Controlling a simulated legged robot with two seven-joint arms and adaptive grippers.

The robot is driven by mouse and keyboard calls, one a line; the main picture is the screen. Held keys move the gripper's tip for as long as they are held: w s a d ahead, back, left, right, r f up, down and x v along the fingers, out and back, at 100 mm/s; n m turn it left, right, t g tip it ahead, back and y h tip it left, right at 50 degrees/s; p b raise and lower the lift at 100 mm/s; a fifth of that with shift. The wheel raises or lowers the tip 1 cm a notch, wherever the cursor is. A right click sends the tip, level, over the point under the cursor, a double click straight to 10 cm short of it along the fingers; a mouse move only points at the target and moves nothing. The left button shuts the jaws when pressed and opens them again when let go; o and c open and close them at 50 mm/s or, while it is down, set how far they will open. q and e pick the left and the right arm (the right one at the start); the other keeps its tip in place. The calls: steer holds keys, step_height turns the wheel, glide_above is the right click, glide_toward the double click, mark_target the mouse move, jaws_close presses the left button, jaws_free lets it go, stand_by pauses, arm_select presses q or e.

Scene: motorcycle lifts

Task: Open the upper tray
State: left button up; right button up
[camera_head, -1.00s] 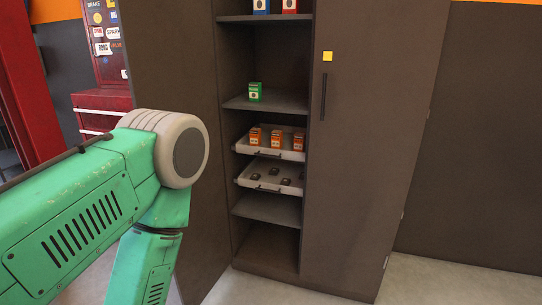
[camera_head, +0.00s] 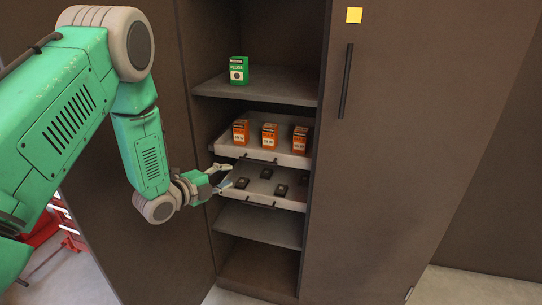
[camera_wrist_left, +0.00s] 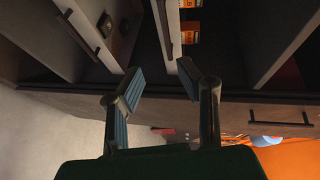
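The upper tray (camera_head: 287,159) is a pale pull-out tray in the cabinet, holding orange boxes (camera_head: 269,137), with a dark handle (camera_head: 262,161) on its front. In the left wrist view its handle (camera_wrist_left: 164,22) is just beyond the fingertips. My left gripper (camera_head: 226,177) is in front of the cabinet's left side, at a height between the upper and lower trays. Its two fingers are apart with nothing between them, as the left wrist view (camera_wrist_left: 160,80) also shows. The gripper appears short of the handle, not touching it. My right gripper is not in view.
The lower tray (camera_head: 288,204) holds several dark parts and has its own handle (camera_head: 259,205). A green box (camera_head: 239,70) stands on the shelf above.

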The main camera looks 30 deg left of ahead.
arm_select(q)
glide_toward(259, 161)
steer(key=b+x, duration=0.1)
steer(key=x, duration=0.2)
steer(key=b+x, duration=0.1)
steer(key=x, duration=0.2)
steer(key=a+f+b+x, duration=0.1)
steer(key=x, duration=0.2)
steer(key=shift+w+a, duration=0.1)
steer(key=shift+w, duration=0.2)
steer(key=shift+w+d+r, duration=0.1)
steer(key=shift+w+d, duration=0.3)
steer(key=shift+d, duration=0.1)
steer(key=shift+d+r, duration=0.1)
steer(key=shift+d, duration=0.1)
steer(key=shift+a, duration=0.2)
jaws_close()
steer(key=shift+a, duration=0.25)
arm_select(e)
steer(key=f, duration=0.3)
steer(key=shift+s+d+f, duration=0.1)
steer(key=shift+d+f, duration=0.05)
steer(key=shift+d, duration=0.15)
